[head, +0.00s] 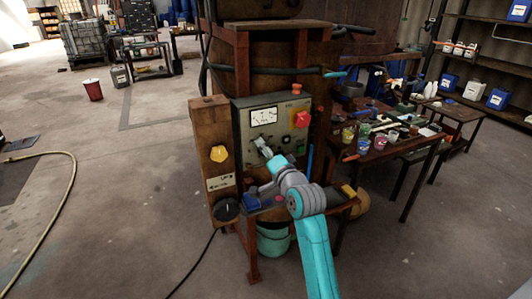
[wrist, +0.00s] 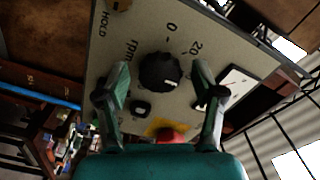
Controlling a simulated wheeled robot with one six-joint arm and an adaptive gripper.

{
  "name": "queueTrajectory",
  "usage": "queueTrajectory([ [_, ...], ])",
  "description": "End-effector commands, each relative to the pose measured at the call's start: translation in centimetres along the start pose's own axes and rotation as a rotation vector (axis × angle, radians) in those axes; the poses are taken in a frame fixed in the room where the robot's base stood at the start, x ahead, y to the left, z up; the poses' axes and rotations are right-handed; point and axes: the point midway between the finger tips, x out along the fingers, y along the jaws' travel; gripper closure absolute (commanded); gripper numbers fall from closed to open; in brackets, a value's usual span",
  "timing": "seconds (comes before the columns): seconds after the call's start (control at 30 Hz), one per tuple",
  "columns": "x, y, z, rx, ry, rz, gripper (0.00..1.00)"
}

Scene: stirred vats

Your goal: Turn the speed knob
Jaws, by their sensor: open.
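The speed knob (wrist: 159,72) is round and black with a white mark near its lower right edge in the wrist view. It sits on a grey panel (wrist: 110,45) marked "rpm", "0" and "20". My gripper (wrist: 160,78) is open, with one finger on each side of the knob and a visible gap to it. I cannot tell how deep the fingertips are relative to the knob. In the head view my gripper (head: 263,149) is at the lower middle of the panel (head: 244,128) and hides the knob.
A red switch (head: 301,119) and a white meter (head: 264,116) are on the panel. A small black button (wrist: 140,108) is close to one finger. A cluttered table (head: 400,148) stands right.

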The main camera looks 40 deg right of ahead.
Motion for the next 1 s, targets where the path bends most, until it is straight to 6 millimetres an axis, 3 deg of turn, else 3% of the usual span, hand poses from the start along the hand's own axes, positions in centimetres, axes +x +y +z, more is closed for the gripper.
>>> queueTrajectory([
  [0.17,-1.8,0.1,0.0,0.000,0.001,0.001,0.32],
  [0.6,-9.9,0.1,0.0,0.000,0.001,0.002,0.32],
  [0.8,-11.6,0.1,0.1,0.001,-0.001,0.001,0.32],
  [1.0,-11.9,0.0,0.0,0.001,-0.001,0.000,0.32],
])
